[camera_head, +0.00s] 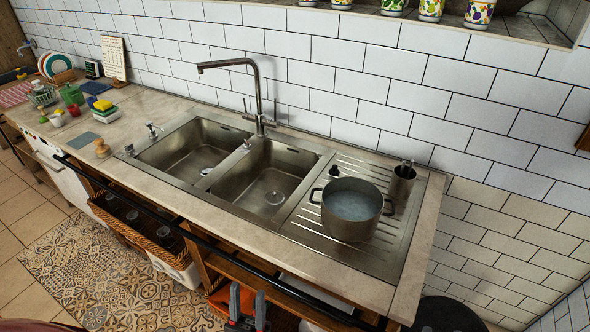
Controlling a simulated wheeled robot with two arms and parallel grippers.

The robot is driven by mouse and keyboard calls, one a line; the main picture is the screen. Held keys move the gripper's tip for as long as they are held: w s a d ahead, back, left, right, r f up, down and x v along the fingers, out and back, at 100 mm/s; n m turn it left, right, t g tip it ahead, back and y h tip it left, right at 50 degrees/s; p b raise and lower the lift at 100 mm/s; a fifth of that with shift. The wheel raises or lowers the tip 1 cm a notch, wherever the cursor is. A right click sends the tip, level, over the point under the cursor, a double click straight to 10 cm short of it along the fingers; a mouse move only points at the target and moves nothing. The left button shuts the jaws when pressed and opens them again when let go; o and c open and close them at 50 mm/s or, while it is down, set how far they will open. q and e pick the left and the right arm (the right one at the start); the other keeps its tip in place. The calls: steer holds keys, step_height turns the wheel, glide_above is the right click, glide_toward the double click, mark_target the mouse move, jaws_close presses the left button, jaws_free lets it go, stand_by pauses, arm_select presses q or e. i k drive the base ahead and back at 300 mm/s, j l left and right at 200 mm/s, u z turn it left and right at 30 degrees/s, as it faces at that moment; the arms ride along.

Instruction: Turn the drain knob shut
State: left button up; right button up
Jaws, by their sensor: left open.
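The steel sink has a left basin (190,145) and a right basin (268,175), with a round drain (274,198) in the right one. Several small fittings could be the drain knob: a small knob (129,150) on the left rim, a small fitting (247,144) on the divider, and a dark knob (334,171) behind the pot. I cannot tell which it is or how it is turned. My left gripper (247,302) is open and empty at the bottom edge, below the counter front and apart from the sink. My right gripper is not in view.
A tall faucet (258,95) stands behind the basins. A steel pot (351,209) and a steel cup (402,180) stand on the drainboard. A black rail (190,237) runs along the counter front, above wicker baskets (135,222). The front counter strip is clear.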

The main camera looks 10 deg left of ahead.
mark_target(129, 149)
steer(key=u, duration=1.5)
steer(key=i+j+z, duration=0.15)
steer(key=z, duration=0.3)
steer(key=i+j+z, duration=0.25)
steer(key=z, duration=0.25)
